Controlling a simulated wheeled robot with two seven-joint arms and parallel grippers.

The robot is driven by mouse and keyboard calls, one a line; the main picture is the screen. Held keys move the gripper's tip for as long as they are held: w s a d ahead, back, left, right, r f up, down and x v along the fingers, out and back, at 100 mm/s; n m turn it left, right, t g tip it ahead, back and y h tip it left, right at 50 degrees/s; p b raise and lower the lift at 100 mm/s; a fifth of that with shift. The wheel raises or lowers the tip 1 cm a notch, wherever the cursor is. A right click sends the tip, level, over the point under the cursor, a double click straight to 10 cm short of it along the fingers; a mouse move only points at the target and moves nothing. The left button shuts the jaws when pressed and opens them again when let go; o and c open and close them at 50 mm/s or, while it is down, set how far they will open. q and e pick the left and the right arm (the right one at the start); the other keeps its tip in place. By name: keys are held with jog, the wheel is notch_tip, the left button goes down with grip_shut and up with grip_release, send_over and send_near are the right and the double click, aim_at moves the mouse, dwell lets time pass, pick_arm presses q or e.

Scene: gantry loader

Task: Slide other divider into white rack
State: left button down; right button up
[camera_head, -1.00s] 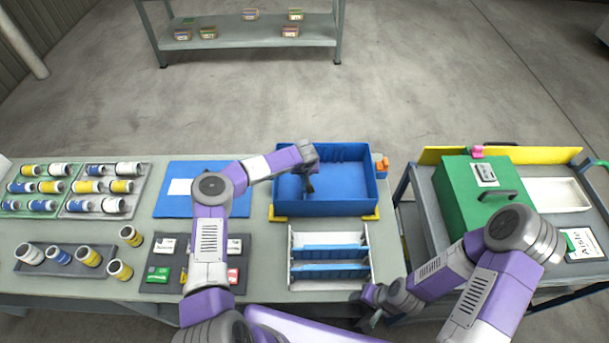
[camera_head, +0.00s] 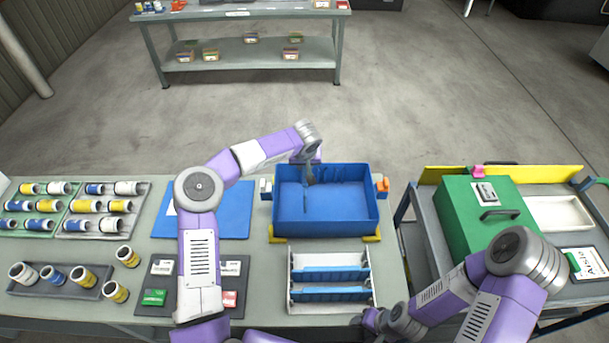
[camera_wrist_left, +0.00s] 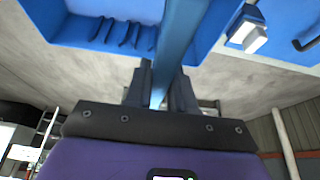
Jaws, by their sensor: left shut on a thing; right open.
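The white rack (camera_head: 291,281) lies on the table in front of the blue bin, with two blue dividers (camera_head: 335,274) across it. My left gripper (camera_head: 309,170) is at the far wall of the blue bin (camera_head: 325,212). In the left wrist view its fingers (camera_wrist_left: 160,92) are shut on a long blue divider (camera_wrist_left: 178,45). In the head view this held divider cannot be clearly told from the blue bin. My right gripper (camera_head: 366,323) is low at the table's front edge, right of the rack, open and apart from it.
A blue mat (camera_head: 228,210) lies left of the bin. A cart with a green box (camera_head: 485,220) stands at the right. Slots line the bin's inner wall (camera_wrist_left: 120,35).

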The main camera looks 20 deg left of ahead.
pick_arm(q)
notch_tip(320, 180, up, 2)
jog(key=shift+r, duration=0.45)
jog(key=shift+s+d+r, duration=0.15)
jog(key=shift+d, duration=0.05)
jog(key=s+d+m+g+h+p, duration=0.2)
jog(key=s+d+m+h, duration=0.1)
jog(key=s+d+m, duration=0.55)
jog(key=s+d+m+g+h+p, duration=0.1)
jog(key=s+d+m+h+p, duration=0.3)
jog(key=s+m, duration=0.65)
jog(key=shift+n+y, duration=0.5)
jog(key=shift+y, duration=0.3)
jog(key=shift+s+d+f+b, duration=0.1)
jog(key=shift+s+f+b, duration=0.05)
jog(key=shift+f+b, duration=0.75)
jog(key=shift+s+d+f+b, duration=0.1)
jog(key=shift+d+f+b, duration=0.05)
jog(key=shift+f+b, duration=0.75)
jog(key=shift+s+d+f+b, duration=0.1)
jog(key=shift+s+f+b, duration=0.05)
jog(key=shift+f+b, duration=0.7)
jog(key=shift+f, duration=0.15)
